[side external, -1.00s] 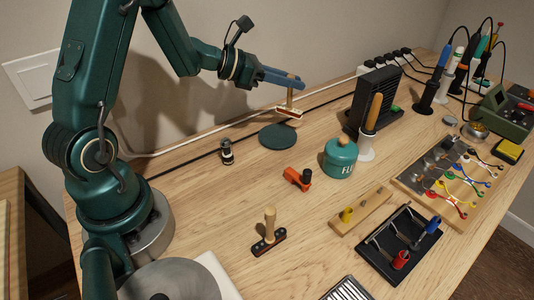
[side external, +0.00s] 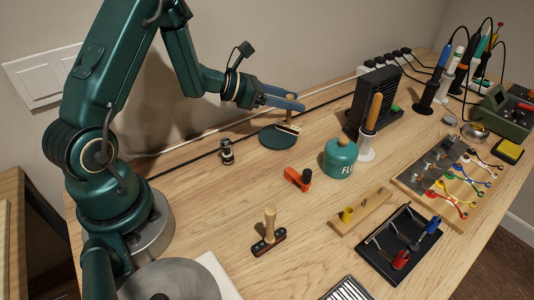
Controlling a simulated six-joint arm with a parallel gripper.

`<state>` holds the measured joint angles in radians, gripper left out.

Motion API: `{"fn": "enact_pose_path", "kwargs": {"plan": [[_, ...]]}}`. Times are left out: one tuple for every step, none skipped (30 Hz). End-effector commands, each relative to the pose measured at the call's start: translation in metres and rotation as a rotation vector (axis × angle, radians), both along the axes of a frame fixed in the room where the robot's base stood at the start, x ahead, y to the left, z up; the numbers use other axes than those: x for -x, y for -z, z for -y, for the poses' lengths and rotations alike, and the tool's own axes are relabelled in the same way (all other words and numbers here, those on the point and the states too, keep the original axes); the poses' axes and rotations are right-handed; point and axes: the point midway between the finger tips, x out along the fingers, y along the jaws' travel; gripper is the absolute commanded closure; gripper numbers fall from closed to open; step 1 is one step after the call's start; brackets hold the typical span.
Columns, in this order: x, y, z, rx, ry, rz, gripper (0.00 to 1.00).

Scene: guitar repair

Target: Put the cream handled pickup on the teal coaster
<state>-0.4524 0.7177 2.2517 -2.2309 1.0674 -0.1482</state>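The cream handled pickup (side external: 288,129) has a cream bar at its base and an upright wooden handle. It stands at the right part of the teal coaster (side external: 274,140), a dark round disc near the back of the bench. Its base appears to rest on the coaster, close to the right edge; exact contact is hard to tell. My gripper (side external: 300,103) has its two blue fingers spread apart, one on each side of the handle's upper end.
A small black-and-silver part (side external: 226,152) stands left of the coaster. An orange clamp-like tool (side external: 298,179) and a teal flux pot (side external: 340,158) stand in front and right. A black slatted unit (side external: 375,98) is at the right. Cables run along the wall behind.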

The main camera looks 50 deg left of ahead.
Motion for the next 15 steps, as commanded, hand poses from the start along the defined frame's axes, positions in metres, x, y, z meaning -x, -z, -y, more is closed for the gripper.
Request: {"fn": "enact_pose_path", "kwargs": {"plan": [[0.0, 0.0, 0.0, 0.0, 0.0, 0.0, 0.49], [0.0, 0.0, 0.0, 0.0, 0.0, 0.0, 0.49], [0.0, 0.0, 0.0, 0.0, 0.0, 0.0, 0.49], [0.0, 0.0, 0.0, 0.0, 0.0, 0.0, 0.49], [0.0, 0.0, 0.0, 0.0, 0.0, 0.0, 0.49], [0.0, 0.0, 0.0, 0.0, 0.0, 0.0, 0.49], [0.0, 0.0, 0.0, 0.0, 0.0, 0.0, 0.49], [0.0, -0.001, 0.0, 0.0, 0.0, 0.0, 0.49], [0.0, -0.002, 0.0, 0.0, 0.0, 0.001, 0.49], [0.0, -0.003, 0.0, -0.001, 0.001, 0.002, 0.49], [0.001, -0.005, -0.001, -0.001, -0.001, 0.001, 0.49], [0.005, -0.006, -0.003, -0.001, -0.002, 0.0, 0.49], [0.008, -0.008, -0.005, -0.001, -0.004, 0.0, 0.49], [0.012, -0.01, -0.007, -0.001, -0.005, 0.002, 0.49], [0.018, -0.012, -0.009, 0.0, -0.006, 0.001, 0.49]]}}
